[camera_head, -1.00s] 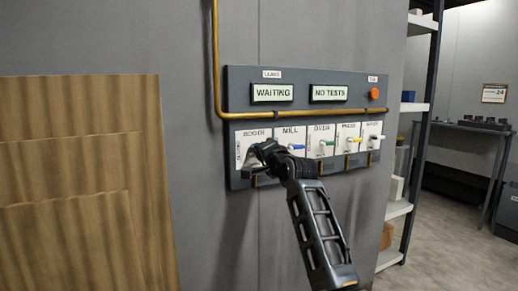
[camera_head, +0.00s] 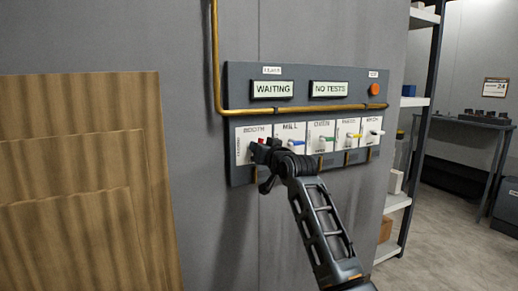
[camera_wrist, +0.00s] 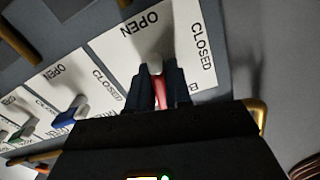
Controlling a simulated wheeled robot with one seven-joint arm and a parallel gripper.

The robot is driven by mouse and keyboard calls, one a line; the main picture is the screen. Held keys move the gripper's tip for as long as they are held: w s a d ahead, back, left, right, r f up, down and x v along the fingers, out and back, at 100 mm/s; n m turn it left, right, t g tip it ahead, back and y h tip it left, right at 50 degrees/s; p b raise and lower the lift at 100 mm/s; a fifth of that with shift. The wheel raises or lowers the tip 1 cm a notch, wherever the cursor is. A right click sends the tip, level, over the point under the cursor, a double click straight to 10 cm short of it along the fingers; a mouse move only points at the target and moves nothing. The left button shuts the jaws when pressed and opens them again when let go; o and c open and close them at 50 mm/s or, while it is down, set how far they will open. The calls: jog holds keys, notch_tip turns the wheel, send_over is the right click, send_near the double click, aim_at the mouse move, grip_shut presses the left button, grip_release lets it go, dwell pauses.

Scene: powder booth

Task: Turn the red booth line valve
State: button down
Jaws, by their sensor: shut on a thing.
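The red booth line valve lever (camera_head: 261,141) is on the leftmost white plate, marked BOOTH, of the dark wall panel. My gripper (camera_head: 260,153) is at this plate and hides part of the lever. In the wrist view the red lever (camera_wrist: 161,93) stands between the two dark fingers of my gripper (camera_wrist: 158,88), which are shut on it. The words OPEN and CLOSED show on the plate behind. The lever's exact angle against these marks is hard to tell.
Several similar valves sit to the right, the nearest with a blue lever (camera_head: 297,142). A brass pipe (camera_head: 310,111) runs above the plates. An orange button (camera_head: 375,90) is at the panel's upper right. A shelf (camera_head: 412,102) stands right; a wooden panel (camera_head: 85,190) stands left.

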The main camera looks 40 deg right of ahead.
jog(key=shift+f+n, duration=0.1)
jog(key=shift+n, duration=1.2)
jog(key=c, duration=1.2)
grip_release()
jog(key=shift+o, duration=0.2)
jog(key=v, duration=0.7)
jog(key=shift+s, duration=0.4)
jog(key=shift+a, duration=0.1)
